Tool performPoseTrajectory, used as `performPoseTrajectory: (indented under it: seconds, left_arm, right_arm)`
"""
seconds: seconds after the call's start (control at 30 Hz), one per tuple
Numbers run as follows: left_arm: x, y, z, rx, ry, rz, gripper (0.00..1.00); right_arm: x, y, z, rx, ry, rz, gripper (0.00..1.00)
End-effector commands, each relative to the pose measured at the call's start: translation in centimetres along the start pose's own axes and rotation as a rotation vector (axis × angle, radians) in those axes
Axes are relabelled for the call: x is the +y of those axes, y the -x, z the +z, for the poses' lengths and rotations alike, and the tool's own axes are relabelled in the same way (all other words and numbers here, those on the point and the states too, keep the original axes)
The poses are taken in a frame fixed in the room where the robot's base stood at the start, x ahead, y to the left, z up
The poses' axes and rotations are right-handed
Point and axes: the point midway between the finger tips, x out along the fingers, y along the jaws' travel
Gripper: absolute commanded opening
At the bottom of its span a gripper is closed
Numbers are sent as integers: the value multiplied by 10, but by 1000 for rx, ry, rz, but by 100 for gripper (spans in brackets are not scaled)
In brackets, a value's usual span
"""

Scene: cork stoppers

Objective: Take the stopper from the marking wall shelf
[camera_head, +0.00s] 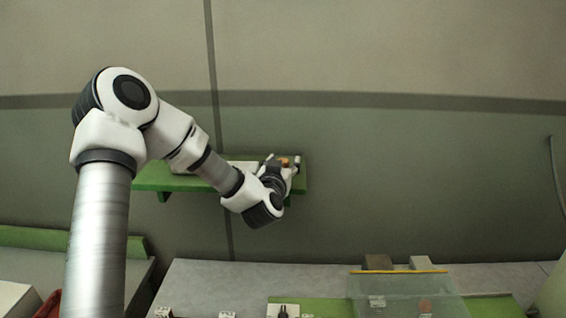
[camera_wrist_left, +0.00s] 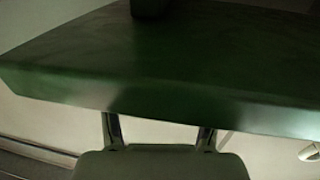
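The green wall shelf (camera_head: 150,178) is fixed to the wall left of the middle in the head view. A small orange-brown stopper (camera_head: 284,161) shows at its right part, seen between the fingers of my left gripper (camera_head: 283,166). In the left wrist view the shelf (camera_wrist_left: 150,65) fills the upper half. The two fingers of my left gripper (camera_wrist_left: 158,130) stand wide apart there, with nothing visible between them. Their tips are hidden by the shelf's edge. A dark block (camera_wrist_left: 150,8), cut off by the top border, stands on the shelf; I cannot tell whether it is the stopper. My right gripper is not in view.
A pale flat item (camera_head: 243,166) lies on the shelf, partly behind my left arm. Below is a grey worktop (camera_head: 220,275) with a clear box (camera_head: 400,290), brown and grey blocks (camera_head: 378,262) and small labelled items.

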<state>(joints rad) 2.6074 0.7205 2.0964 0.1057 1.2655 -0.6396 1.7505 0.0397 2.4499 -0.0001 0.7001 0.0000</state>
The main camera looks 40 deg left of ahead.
Motion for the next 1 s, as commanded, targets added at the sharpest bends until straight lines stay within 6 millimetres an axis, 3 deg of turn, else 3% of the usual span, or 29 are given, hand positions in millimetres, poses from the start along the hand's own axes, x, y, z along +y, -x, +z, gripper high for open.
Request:
performPoseTrajectory:
  seconds: [0.13,0.2,0.3,0.83,1.0]
  left_arm:
    - [0,0,1,0,0,1,61]
    - [0,1,1,0,0,1,41]
    - [0,1,1,-1,0,1,18]
    - [0,1,2,-4,1,1,17]
    - [0,1,-6,-1,1,1,17]
  right_arm:
    - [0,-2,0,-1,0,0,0]
    - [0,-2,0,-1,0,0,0]
    - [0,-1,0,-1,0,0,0]
    - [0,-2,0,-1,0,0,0]
    - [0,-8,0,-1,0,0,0]
